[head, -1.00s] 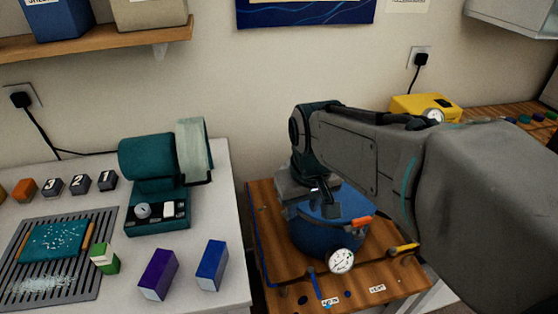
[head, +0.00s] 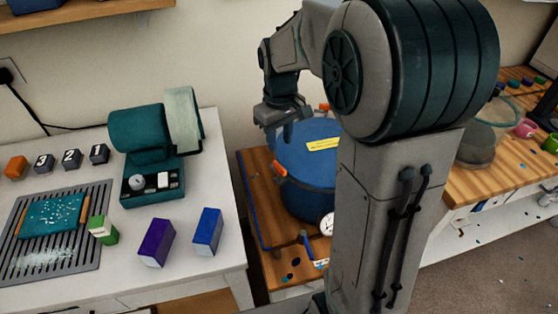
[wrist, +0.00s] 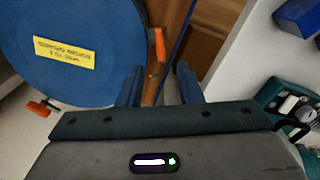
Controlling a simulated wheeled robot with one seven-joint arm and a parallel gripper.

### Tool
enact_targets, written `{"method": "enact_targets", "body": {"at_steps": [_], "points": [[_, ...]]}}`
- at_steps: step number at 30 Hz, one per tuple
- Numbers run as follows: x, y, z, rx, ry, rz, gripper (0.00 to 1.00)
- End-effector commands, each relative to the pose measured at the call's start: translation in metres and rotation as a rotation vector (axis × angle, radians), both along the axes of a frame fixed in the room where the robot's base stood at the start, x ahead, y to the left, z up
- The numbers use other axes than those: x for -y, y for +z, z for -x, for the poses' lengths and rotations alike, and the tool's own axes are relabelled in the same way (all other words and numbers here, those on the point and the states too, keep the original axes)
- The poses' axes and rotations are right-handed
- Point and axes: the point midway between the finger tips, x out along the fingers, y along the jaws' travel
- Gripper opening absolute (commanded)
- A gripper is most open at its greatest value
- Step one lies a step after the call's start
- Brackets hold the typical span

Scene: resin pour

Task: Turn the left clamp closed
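The blue pot (head: 305,190) stands on the small wooden bench, with a blue lid bearing a yellow label (head: 324,144). The left clamp (head: 280,168) is an orange handle on the pot's left rim. It also shows upright in the wrist view (wrist: 159,45), ahead of the gap between my fingertips. A second orange clamp (head: 323,107) sits at the back rim, and in the wrist view (wrist: 42,108) it is at lower left. My gripper (head: 281,132) is open and empty above the pot's back left edge. No contact with the left clamp shows.
A round gauge (head: 327,223) sits at the pot's front. A white table (head: 200,285) to the left holds a teal machine (head: 150,170) and several coloured blocks. My arm hides the pot's right side. A wooden counter (head: 480,185) is at right.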

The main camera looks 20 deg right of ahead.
Motion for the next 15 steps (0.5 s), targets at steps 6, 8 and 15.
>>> {"method": "enact_targets", "body": {"at_steps": [6, 8, 15], "points": [[0.0, -0.047, 0.001, -0.005, 0.0, 0.0, 0.33], [0.0, -0.057, 0.001, -0.004, 0.0, 0.001, 0.33], [0.0, -0.082, 0.0, -0.001, -0.001, 0.0, 0.33]]}}
